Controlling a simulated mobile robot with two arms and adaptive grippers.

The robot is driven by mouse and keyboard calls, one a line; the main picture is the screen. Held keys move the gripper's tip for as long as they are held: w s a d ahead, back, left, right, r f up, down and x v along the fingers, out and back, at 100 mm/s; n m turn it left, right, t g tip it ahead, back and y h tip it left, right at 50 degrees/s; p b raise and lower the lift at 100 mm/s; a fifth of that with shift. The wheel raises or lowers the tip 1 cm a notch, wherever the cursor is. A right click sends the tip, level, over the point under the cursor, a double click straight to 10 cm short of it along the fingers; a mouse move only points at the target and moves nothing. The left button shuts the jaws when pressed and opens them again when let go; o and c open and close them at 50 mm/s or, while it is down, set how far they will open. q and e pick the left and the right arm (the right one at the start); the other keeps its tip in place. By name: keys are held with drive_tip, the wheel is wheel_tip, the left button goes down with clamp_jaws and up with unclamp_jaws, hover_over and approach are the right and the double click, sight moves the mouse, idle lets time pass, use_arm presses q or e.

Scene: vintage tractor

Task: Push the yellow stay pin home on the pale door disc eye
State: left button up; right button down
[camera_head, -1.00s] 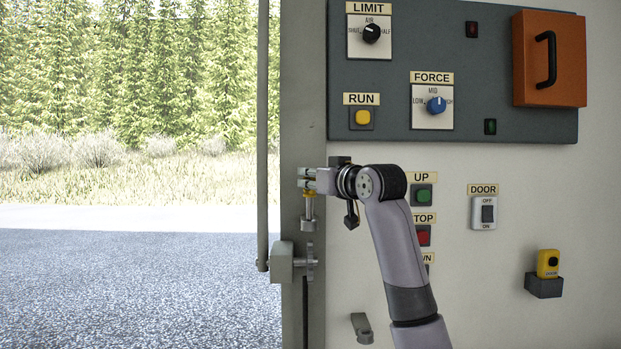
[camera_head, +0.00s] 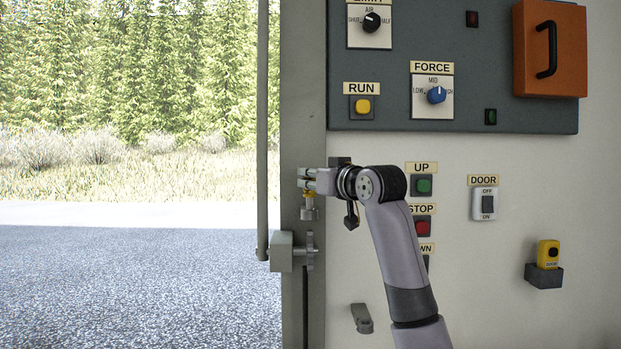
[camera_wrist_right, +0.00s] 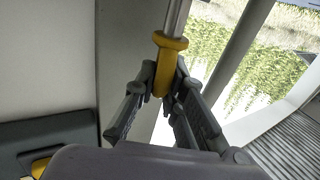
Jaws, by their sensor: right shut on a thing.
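The yellow stay pin (camera_head: 309,193) is upright at the grey door post, with its yellow head in my right gripper (camera_head: 306,182). A short bit of its silver shaft shows below the head, going down to a pale collar (camera_head: 309,214), which appears to be the eye. Below the collar is a grey disc (camera_head: 310,250) beside a block. In the right wrist view the fingers (camera_wrist_right: 165,85) are closed about the yellow head (camera_wrist_right: 168,50); the silver shaft runs off the top edge, so its tip and the eye are hidden there. My left gripper is not in view.
Right of the post is a pale wall with UP and STOP buttons (camera_head: 423,186), a DOOR switch (camera_head: 487,206) and a yellow remote in a holder (camera_head: 545,275). A dark control panel (camera_head: 450,120) is above. A small grey lever (camera_head: 361,317) is below the gripper. Left is open outdoors.

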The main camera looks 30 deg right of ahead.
drive_tip(key=shift+f+b, duration=0.85)
drive_tip(key=shift+f, duration=0.45)
drive_tip(key=c, duration=1.6)
unclamp_jaws()
drive_tip(key=shift+r, duration=0.1)
